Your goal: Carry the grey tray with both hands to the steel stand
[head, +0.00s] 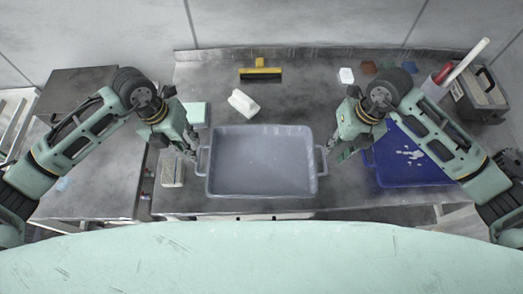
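The grey tray (262,190) lies level on the steel bench, empty, with a loop handle at each short side. My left gripper (191,149) is beside the left handle (202,160), its fingers apart and pointing down toward it. My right gripper (337,151) is beside the right handle (322,161), fingers also apart. Neither gripper visibly closes on a handle. A separate steel surface (105,190) stands to the left across a narrow gap; it may be the steel stand, but I cannot be sure.
A blue tray (398,173) lies right of the grey tray, partly behind my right arm. A sponge-like block (173,172) is close on the left. A dark box (75,90) occupies the left surface's back.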

